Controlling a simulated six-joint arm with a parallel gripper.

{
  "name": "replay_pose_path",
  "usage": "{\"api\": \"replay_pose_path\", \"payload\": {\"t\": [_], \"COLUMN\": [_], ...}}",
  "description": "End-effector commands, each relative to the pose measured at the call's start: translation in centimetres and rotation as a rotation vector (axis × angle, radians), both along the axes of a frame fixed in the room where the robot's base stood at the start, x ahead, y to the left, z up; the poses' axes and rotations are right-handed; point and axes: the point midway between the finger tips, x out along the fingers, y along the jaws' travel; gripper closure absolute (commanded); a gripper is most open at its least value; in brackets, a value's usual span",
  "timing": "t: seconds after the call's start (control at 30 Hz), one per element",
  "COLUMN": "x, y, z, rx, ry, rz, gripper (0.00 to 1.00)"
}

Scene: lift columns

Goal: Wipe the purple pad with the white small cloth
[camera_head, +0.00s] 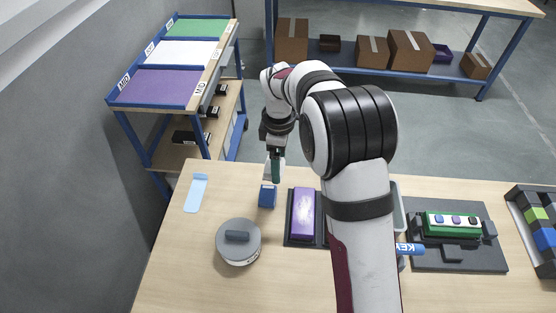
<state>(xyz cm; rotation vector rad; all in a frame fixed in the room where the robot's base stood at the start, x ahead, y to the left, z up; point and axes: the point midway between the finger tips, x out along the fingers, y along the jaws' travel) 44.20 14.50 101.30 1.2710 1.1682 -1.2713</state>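A purple block-like pad (303,208) with whitish smears on top lies in a dark tray on the table, partly beside my arm. A flat purple panel (158,88) also lies on the shelf unit at the upper left. My gripper (275,176) points down near the table's back edge, left of the smeared pad and just above a small blue block (267,196). A teal part and a small whitish patch show at its fingertips. I cannot tell whether the patch is the white small cloth, or whether the fingers are open or shut. I see no other clear small white cloth.
A round grey lidded container (238,241) and a light-blue strip (196,193) are on the table's left. A dark fixture with a green block (452,223) and a bin of coloured blocks (540,225) are at right. My arm hides the table's middle.

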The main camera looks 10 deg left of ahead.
Motion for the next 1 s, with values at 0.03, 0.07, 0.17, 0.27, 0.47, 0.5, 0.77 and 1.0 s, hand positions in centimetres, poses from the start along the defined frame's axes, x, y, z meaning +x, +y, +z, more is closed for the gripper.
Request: {"api": "replay_pose_path", "payload": {"t": [0.03, 0.07, 0.17, 0.27, 0.47, 0.5, 0.77, 1.0], "x": [0.0, 0.0, -0.2, -0.6, -1.3, -1.4, -1.3, -1.4], "y": [-0.1, -0.4, -2.7, -5.5, -8.2, -8.2, -8.2, -8.1], "z": [0.0, 0.1, 0.4, 0.9, 1.0, 0.9, -0.9, -3.1], "rx": [0.000, 0.000, 0.000, 0.000, 0.000, 0.000, -0.001, 0.000], "ry": [0.000, 0.000, -0.001, -0.001, 0.001, 0.001, 0.001, 0.002], "rz": [0.000, -0.002, -0.005, -0.005, 0.000, 0.001, 0.001, 0.000], "gripper": [0.58, 0.58, 0.58, 0.58, 0.58, 0.58, 0.58, 0.58]}}
